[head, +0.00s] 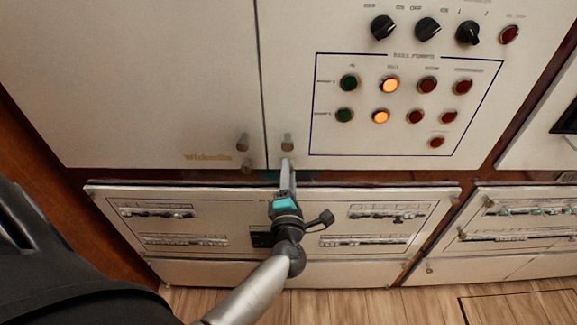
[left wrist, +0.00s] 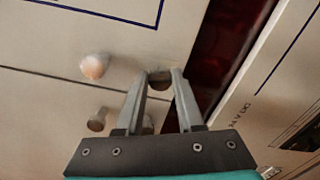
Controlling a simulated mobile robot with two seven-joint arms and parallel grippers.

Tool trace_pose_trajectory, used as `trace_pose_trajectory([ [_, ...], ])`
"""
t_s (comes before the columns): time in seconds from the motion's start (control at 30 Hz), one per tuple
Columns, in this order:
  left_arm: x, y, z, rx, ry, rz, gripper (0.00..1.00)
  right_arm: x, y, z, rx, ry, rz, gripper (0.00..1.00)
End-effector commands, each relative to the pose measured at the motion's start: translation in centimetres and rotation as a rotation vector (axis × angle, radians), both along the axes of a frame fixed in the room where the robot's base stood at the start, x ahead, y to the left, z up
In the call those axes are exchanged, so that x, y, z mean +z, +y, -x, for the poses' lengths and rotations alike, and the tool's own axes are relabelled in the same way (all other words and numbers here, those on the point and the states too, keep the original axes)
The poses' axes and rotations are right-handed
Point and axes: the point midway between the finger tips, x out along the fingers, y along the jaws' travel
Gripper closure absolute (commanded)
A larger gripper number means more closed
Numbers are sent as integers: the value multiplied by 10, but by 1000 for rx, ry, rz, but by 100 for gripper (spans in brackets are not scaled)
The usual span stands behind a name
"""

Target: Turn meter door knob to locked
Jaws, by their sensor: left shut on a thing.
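Small metal knobs sit in pairs on either side of the seam between two pale cabinet doors. In the head view I see an upper left knob (head: 243,140), a lower left knob (head: 246,164) and an upper right knob (head: 287,142). My left gripper (head: 287,164) reaches up to the lower right knob, which its fingers mostly hide there. In the left wrist view, the fingertips (left wrist: 160,75) are shut around this knob (left wrist: 159,84), near the right door's edge. No lock marking is readable. My right gripper is not in view.
The right door carries a blue-framed panel of buttons (head: 389,85), some lit orange, with black rotary switches (head: 428,29) above. Below is a breaker panel (head: 330,205) with several breaker rows, behind my left arm. Wooden flooring (head: 400,305) lies below.

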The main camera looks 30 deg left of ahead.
Motion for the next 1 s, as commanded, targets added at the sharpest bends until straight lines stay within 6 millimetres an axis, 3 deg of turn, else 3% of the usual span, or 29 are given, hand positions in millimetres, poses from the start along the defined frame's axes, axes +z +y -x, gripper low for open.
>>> trace_pose_trajectory([
  [0.43, 0, 0, 0, -1, 152, -244, 100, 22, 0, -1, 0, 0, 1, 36],
  [1.0, -2, 0, 0, -1, 187, -304, 100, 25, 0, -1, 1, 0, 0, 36],
])
